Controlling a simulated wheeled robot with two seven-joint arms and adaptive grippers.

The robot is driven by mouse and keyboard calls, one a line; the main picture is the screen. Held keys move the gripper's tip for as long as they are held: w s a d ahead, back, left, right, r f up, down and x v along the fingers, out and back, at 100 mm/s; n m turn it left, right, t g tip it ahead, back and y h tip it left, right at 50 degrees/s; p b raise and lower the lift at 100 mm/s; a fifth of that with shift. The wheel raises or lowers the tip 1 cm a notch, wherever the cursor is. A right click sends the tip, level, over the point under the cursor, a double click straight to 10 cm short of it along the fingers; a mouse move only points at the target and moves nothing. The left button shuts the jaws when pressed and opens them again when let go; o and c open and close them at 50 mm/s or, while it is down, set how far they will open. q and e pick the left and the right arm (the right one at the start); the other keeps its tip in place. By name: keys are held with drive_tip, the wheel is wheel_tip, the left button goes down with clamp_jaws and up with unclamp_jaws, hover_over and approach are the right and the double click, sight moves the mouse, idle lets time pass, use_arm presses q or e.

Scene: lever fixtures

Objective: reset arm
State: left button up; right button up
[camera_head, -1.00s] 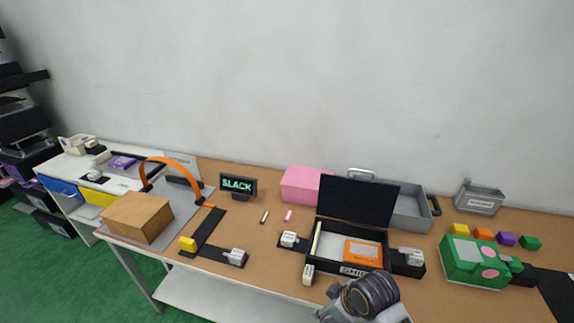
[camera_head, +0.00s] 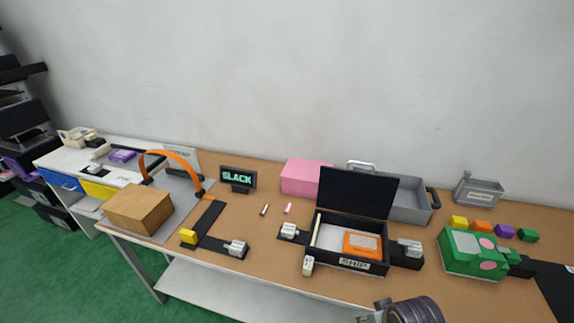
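Part of my own arm (camera_head: 412,311), grey with dark ribbed rings, shows at the bottom edge right of centre, in front of the table's front edge. I cannot tell which arm it is, and no gripper fingers show.
A black open-lidded box (camera_head: 349,262) labelled "SHIP" holds an orange item (camera_head: 362,244), with white clamps beside it. A "SLACK" sign (camera_head: 237,179), pink box (camera_head: 306,177), grey tray (camera_head: 410,198), green box (camera_head: 470,251) and several coloured blocks stand around. The table between fixture and black box is mostly clear.

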wheel_tip(320, 180, down, 32)
drive_tip(key=s+g, duration=0.1)
drive_tip(key=s, duration=0.1)
drive_tip(key=s+d+f, duration=0.2)
drive_tip(key=s+f, duration=0.8)
drive_tip(key=s, duration=0.1)
drive_tip(key=s+d+f+g, duration=0.1)
drive_tip(key=s+d+f, duration=0.1)
drive_tip(key=s+f, duration=0.8)
drive_tip(key=shift+s+f+n+g, duration=0.3)
drive_tip(key=shift+s+f, duration=0.1)
drive_tip(key=shift+s, duration=0.55)
